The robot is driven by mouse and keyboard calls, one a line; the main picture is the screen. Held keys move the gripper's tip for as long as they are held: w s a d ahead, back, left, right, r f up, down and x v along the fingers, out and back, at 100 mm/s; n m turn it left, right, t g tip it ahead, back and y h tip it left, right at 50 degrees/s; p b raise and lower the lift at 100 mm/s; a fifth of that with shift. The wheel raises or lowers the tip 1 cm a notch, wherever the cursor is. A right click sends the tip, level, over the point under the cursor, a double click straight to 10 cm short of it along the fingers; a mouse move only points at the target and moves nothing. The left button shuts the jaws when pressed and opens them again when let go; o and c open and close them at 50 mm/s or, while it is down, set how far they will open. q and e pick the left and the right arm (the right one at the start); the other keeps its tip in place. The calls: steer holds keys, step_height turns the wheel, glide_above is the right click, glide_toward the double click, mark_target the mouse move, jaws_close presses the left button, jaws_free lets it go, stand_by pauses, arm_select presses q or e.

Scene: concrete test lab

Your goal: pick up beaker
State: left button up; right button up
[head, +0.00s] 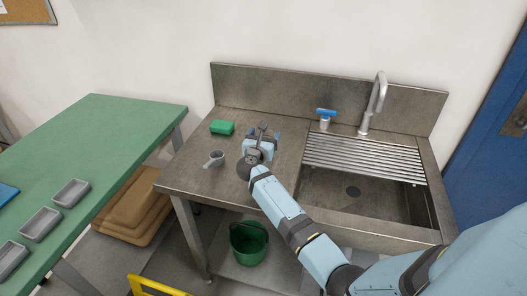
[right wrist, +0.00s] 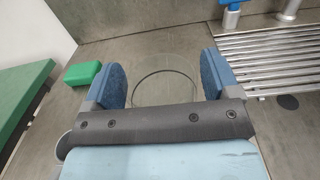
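A clear glass beaker (right wrist: 165,62) stands on the steel counter in the right wrist view, showing as a faint outline with a dark ring. My right gripper (right wrist: 163,78) has its two blue fingers spread, one on each side of the beaker. Only narrow gaps show; I cannot tell whether either finger touches the glass. In the head view my right gripper (head: 264,139) is over the left part of the counter, and I cannot make out the beaker there. My left gripper is not in view.
A green sponge (head: 222,127) and a small grey cup-like item (head: 214,158) lie left of the gripper. The sink (head: 352,190) with its ribbed drainer (head: 365,156), tap (head: 377,100) and blue-topped bottle (head: 325,119) is to the right. A green bucket (head: 248,243) stands below.

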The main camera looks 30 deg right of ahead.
steer(key=shift+w+f, duration=0.1)
steer(key=shift+f, duration=0.1)
steer(key=c, duration=0.8)
steer(key=shift+r, duration=0.1)
